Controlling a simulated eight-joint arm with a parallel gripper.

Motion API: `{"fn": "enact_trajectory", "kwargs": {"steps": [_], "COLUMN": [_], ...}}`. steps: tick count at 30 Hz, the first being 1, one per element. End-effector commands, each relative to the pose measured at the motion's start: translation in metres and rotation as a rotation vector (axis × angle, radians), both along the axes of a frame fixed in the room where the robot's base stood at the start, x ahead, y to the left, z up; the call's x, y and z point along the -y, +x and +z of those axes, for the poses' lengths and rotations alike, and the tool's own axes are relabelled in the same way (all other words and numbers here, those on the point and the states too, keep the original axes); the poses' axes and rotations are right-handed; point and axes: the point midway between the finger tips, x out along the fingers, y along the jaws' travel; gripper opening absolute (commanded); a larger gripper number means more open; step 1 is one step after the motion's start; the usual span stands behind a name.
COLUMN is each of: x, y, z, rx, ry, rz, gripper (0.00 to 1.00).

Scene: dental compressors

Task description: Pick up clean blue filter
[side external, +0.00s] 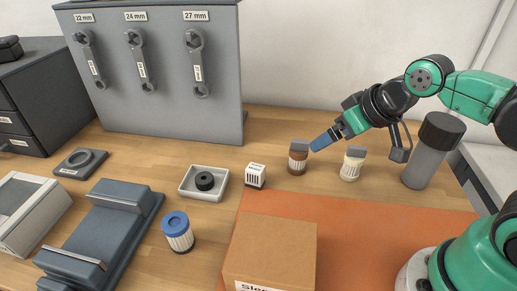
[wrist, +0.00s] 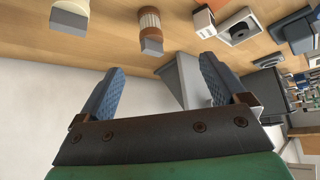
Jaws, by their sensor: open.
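The blue filter (side external: 179,232), with a blue cap and white pleated body, stands upright on the wooden table at the front, left of the cardboard box. I cannot make it out surely in the wrist view. My gripper (side external: 316,146) is up and to the right of it, well apart, just beside the top of a brown filter (side external: 298,160). In the wrist view my gripper (wrist: 163,66) has its two blue fingers spread with nothing between them. The brown filter (wrist: 149,22) lies beyond the fingertips, and a cream filter (wrist: 70,16) is left of it.
A cardboard box (side external: 270,250) stands on an orange mat (side external: 380,232) right of the blue filter. A dark cradle (side external: 105,230) is on its left. A white tray (side external: 204,192) with a black ring and a small white box (side external: 255,175) stand behind. A grey cylinder (side external: 428,160) is at right.

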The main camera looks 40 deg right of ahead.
Motion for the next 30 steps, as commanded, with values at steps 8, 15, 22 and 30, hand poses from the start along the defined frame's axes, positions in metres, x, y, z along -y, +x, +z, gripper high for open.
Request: {"fn": "enact_trajectory", "kwargs": {"steps": [8,15,22,30], "x": [-0.049,-0.118,-0.182,-0.229], "y": [0.034,0.071,0.09,0.081], "z": [0.001,-0.015,-0.047,-0.086], "rx": [-0.081,-0.08,0.059,0.319], "ry": [0.069,0.187,0.324,0.461], "rz": [0.324,0.785,1.233,1.61], "gripper": [0.92,0.92,0.92,0.92]}}
